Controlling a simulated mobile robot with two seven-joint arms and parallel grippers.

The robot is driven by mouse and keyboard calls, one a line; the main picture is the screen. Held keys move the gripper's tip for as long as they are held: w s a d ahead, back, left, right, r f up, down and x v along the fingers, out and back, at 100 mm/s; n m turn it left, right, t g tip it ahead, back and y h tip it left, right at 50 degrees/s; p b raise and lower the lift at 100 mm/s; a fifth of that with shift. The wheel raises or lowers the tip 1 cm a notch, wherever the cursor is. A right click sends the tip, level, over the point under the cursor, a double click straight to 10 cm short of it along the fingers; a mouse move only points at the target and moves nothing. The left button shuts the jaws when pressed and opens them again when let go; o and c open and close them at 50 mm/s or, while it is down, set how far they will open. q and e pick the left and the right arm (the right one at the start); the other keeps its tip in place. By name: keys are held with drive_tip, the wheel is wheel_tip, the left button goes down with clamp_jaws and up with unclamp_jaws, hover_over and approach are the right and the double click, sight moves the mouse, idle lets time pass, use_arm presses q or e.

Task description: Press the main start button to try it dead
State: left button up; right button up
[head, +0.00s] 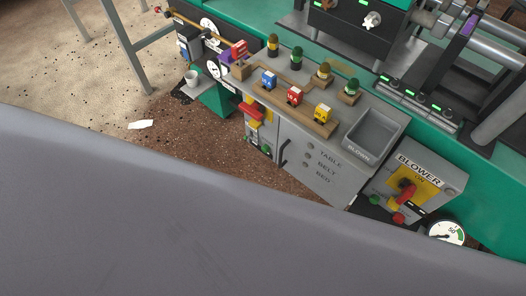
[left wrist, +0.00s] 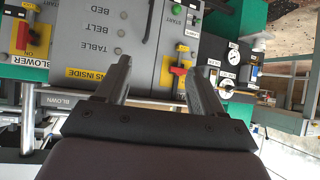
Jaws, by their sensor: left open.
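The main switch panel (left wrist: 182,45) shows upside down in the left wrist view, on the grey cabinet front. It carries a green button (left wrist: 176,8) beside the word START and a red and yellow switch (left wrist: 178,76). In the head view the same panel (head: 256,128) stands at the cabinet's left end, with its green button (head: 265,151) low on it. My left gripper (left wrist: 160,68) is open and empty, its fingers pointing at the cabinet front near the red and yellow switch. Contact cannot be told. My right gripper is in neither view.
A separate BLOWER box (head: 418,185) has its own red switch and buttons. Padlocks (head: 295,97) stand on a wooden rack beside a grey tray (head: 372,137). A cabinet handle (left wrist: 149,22) sticks out near the panel. A large grey shape fills the head view's foreground.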

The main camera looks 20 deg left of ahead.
use_arm(q)
clamp_jaws()
idle(1.6)
